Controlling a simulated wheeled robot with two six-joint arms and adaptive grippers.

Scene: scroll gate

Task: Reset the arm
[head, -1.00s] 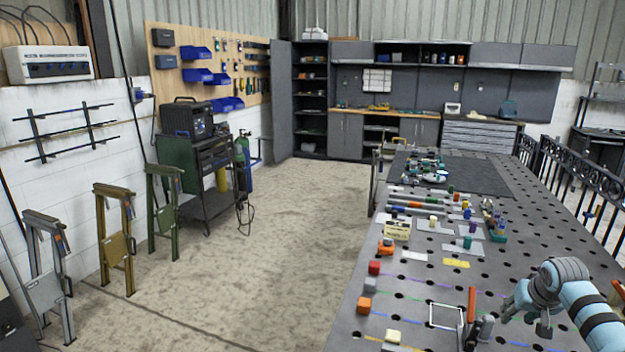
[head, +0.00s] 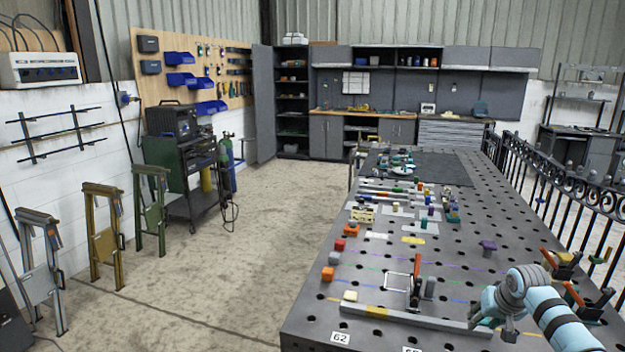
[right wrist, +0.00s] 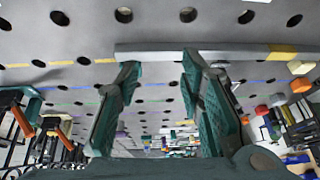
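My right gripper (head: 480,314) is at the lower right of the head view, over the perforated metal table (head: 300,318). In the right wrist view its two green fingers (right wrist: 160,70) are spread apart, with nothing seen held between them. A long grey bar (head: 430,320) with a yellow band lies along the near part of the table, its right end close to this gripper. The bar also shows beyond the fingertips in the right wrist view (right wrist: 230,52); I cannot tell whether they touch it. My left gripper is not in view.
Small blocks, such as a red one (head: 340,244), line the left side. A black railing (head: 570,185) runs along the right. Floor left of the table (head: 250,230) is clear.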

